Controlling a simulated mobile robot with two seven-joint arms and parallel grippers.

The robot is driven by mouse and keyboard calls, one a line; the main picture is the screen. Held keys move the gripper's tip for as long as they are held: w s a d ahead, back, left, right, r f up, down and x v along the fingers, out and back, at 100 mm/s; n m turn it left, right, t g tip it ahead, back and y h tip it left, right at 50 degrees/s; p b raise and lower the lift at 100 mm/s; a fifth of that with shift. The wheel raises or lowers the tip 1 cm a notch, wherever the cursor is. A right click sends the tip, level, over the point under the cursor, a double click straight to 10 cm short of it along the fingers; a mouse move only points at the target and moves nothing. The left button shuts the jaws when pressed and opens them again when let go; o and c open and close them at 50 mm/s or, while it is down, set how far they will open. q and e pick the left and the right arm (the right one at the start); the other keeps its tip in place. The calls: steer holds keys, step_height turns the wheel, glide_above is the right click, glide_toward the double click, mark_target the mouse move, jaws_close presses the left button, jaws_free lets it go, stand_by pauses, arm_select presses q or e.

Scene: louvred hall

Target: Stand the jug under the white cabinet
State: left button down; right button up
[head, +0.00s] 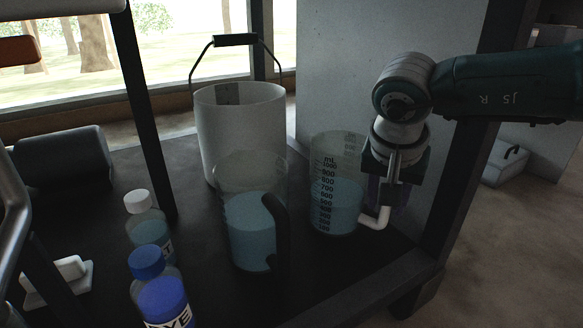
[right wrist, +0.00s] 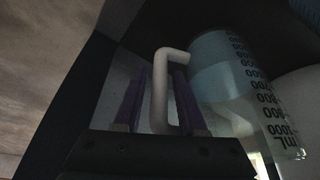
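A clear measuring jug (head: 334,205) with a printed scale, blue liquid and a white handle stands upright on the dark shelf. A second clear jug (head: 245,225) with blue liquid and a black handle stands left of it. My right gripper (head: 388,190) points down at the white handle. In the right wrist view, the white handle (right wrist: 158,95) is between the purple fingers of my right gripper (right wrist: 162,88), with gaps beside it, so the fingers look open. My left gripper is not in view. I cannot make out a white cabinet for certain.
A white bucket (head: 240,125) with a raised handle stands behind the jugs. Two bottles, one white-capped (head: 150,235) and one blue-capped (head: 160,296), stand at front left. Dark posts and a pale panel (head: 350,65) bound the shelf (head: 330,275). Its front right is bare.

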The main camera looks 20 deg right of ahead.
steer(key=shift+o, duration=0.7)
steer(key=shift+r+p, duration=0.3)
steer(key=shift+r, duration=0.1)
steer(key=p+v, duration=1)
steer(key=v, duration=0.1)
steer(key=shift+r, duration=0.25)
steer(key=shift+s+a, duration=0.1)
steer(key=shift+s, duration=0.05)
